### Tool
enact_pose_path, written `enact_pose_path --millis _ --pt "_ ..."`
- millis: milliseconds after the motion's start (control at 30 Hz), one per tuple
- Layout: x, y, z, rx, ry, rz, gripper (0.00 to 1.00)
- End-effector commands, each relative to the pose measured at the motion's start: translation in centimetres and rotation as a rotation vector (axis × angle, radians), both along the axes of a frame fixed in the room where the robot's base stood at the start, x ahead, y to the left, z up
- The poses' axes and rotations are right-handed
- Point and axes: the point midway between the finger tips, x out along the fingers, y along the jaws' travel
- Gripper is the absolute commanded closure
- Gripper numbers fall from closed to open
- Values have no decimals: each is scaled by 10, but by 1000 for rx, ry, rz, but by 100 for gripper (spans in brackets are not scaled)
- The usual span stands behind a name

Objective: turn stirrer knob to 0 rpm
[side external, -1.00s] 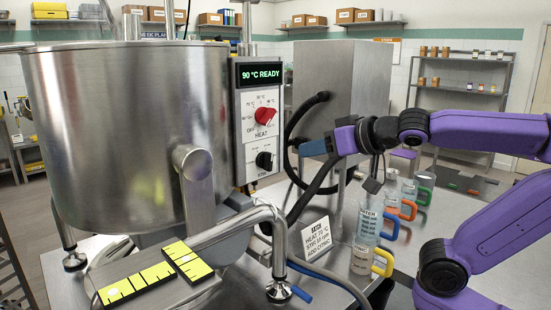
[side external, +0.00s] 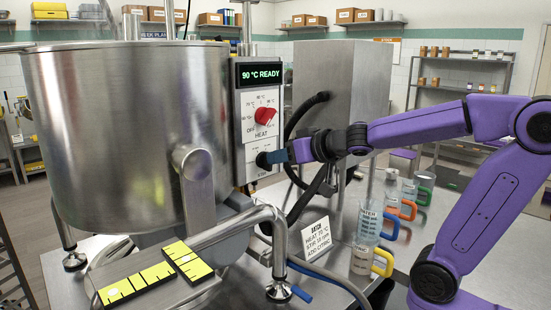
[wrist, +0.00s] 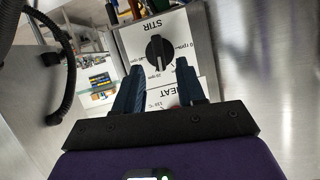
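The black stirrer knob (wrist: 158,52) sits on the white STIR panel (wrist: 184,22). In the wrist view its grip bar runs roughly up and down the picture, with the 20 rpm label below it and the 0 rpm label to its right. In the side view the knob (side external: 262,160) shows beside my fingertips. My gripper (wrist: 160,65) is open, its two blue fingers apart with nothing between them, pointing at the knob. In the side view my gripper (side external: 275,156) is right at the knob; I cannot tell whether it touches.
The red HEAT knob (side external: 265,116) is just above, under the display (side external: 261,73) reading 90 °C READY. The steel kettle (side external: 125,140) stands left. A black hose (side external: 300,112) curves behind the gripper. Jugs (side external: 367,222) and a batch card (side external: 316,239) stand below on the table.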

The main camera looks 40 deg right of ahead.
Motion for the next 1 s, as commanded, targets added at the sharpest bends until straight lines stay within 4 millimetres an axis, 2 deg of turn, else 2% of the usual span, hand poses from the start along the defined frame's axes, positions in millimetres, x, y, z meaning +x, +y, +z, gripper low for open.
enact_pose_path --millis 500,1000 --pt "24 2 -10 0 3 0 61" --pt "29 1 -12 0 0 0 61"
